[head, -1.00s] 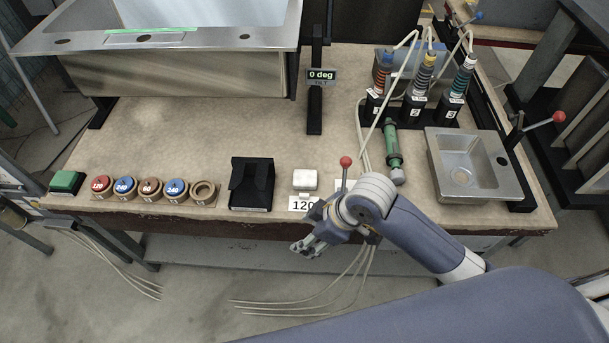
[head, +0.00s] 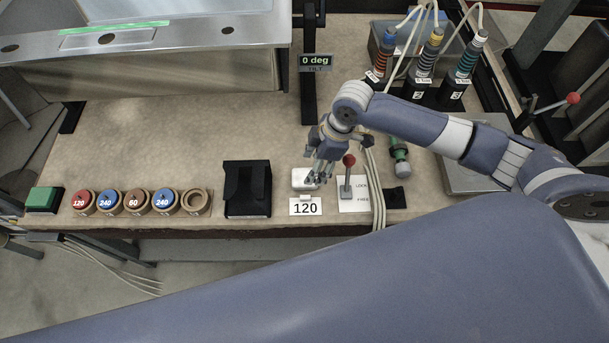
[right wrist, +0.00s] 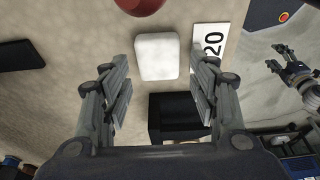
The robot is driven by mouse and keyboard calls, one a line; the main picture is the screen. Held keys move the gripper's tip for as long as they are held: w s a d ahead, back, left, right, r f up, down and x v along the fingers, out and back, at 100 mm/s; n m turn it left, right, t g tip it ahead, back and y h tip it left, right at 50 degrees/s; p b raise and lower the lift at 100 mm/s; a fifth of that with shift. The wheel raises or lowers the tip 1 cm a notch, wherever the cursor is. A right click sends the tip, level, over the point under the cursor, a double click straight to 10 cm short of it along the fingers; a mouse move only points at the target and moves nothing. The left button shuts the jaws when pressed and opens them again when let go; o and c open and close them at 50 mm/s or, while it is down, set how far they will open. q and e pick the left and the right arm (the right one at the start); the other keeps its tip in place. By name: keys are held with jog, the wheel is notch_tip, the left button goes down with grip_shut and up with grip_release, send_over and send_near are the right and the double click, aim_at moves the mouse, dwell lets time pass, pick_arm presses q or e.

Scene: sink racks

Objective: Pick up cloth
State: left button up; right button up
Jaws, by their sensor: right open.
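The cloth is a small white folded pad (head: 303,180) on the bench, behind the 120 card. My right gripper (head: 321,180) is over its right side in the head view. In the right wrist view the cloth (right wrist: 157,56) shows between and beyond the open fingers (right wrist: 160,80). The fingers look apart from the cloth, and nothing is between them. Another gripper, apparently my left (right wrist: 282,62), shows small at the right of the right wrist view. Its jaw opening is too small to judge.
A red-knobbed lever (head: 348,162) stands close right of the cloth. The 120 card (head: 305,207) is in front. A black box (head: 247,190) stands to the left, then several numbered discs (head: 137,201). Cables (head: 378,190) run at the right. The bench behind is clear.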

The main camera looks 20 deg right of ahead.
aim_at(305, 176)
jog(key=shift+w+a+f, duration=0.1)
jog(key=shift+w+f, duration=0.05)
jog(key=shift+f, duration=0.15)
jog(key=x, duration=0.1)
jog(key=p+x, duration=0.1)
jog(key=x, duration=0.2)
jog(key=shift+a, duration=0.3)
jog(key=shift+w+a+f, duration=0.1)
jog(key=shift+f, duration=0.4)
jog(key=shift+c, duration=1.3)
jog(key=c, duration=0.4)
pick_arm(q)
jog(key=shift+w+r, duration=0.8)
jog(key=shift+w, duration=0.25)
pick_arm(e)
jog(key=shift+o, duration=0.2)
